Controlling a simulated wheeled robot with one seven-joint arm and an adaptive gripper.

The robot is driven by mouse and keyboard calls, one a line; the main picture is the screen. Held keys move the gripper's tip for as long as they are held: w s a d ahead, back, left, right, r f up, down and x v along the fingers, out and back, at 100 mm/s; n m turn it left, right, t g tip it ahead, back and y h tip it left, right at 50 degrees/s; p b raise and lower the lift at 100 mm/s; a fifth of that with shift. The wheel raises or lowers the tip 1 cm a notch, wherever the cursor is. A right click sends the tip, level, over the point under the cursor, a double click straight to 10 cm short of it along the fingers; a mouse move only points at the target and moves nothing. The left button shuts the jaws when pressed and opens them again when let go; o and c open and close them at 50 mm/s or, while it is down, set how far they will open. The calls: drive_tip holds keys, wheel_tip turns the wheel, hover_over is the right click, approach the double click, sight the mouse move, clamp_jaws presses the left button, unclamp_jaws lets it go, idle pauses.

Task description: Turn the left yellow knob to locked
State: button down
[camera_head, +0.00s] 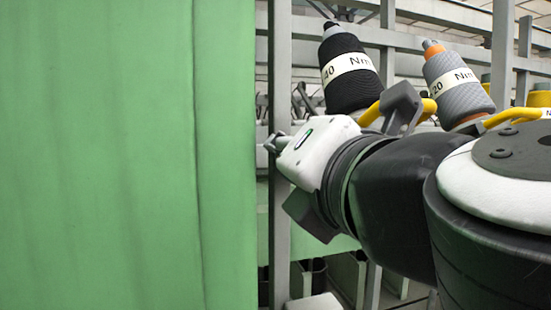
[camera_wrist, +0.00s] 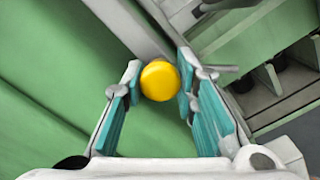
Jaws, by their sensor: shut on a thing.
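The yellow knob (camera_wrist: 159,82) shows as a round, smooth face in the wrist view, by a grey frame post. My gripper (camera_wrist: 158,75) has its two teal-padded fingers on either side of the knob, shut on it. No mark on its face shows whether it is locked. In the head view my gripper (camera_head: 277,143) reaches the grey post beside the green panel, and its fingers are small there. The knob itself is hidden in the head view.
A large green panel (camera_head: 110,150) fills the left of the head view. A black bobbin (camera_head: 347,88) and a grey bobbin (camera_head: 455,90) stand just behind and above my arm. A grey upright post (camera_head: 280,230) runs beside the panel. Dark bins show low in the background.

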drive_tip(key=shift+n, duration=0.4)
drive_tip(key=c, duration=1.2)
unclamp_jaws()
drive_tip(key=shift+c, duration=0.2)
